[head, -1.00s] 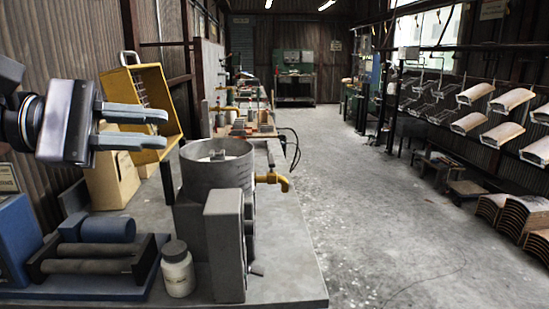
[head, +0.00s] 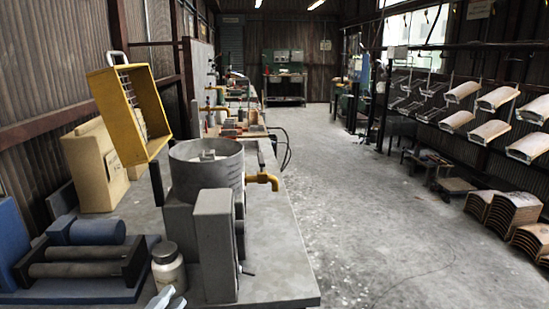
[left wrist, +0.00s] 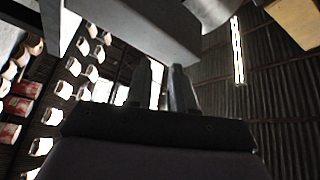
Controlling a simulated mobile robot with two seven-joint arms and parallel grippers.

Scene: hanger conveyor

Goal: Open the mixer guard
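The mixer has a grey round bowl (head: 207,172) on a grey body, with a grey box (head: 214,245) in front and a brass tap (head: 264,180) at its right. The yellow box-shaped guard (head: 110,115) stands tilted up behind and left of the bowl, clear of its open top. My left gripper (head: 167,299) is low at the bottom edge of the head view, in front of the white jar, with only its fingertips showing. In the left wrist view its fingers (left wrist: 160,80) are apart with nothing between them. My right gripper is not in view.
A white jar (head: 168,268) with a grey lid stands left of the grey box. A blue roller device (head: 85,265) and a tan box (head: 98,165) stand further left. The floor (head: 340,200) right of the bench is clear.

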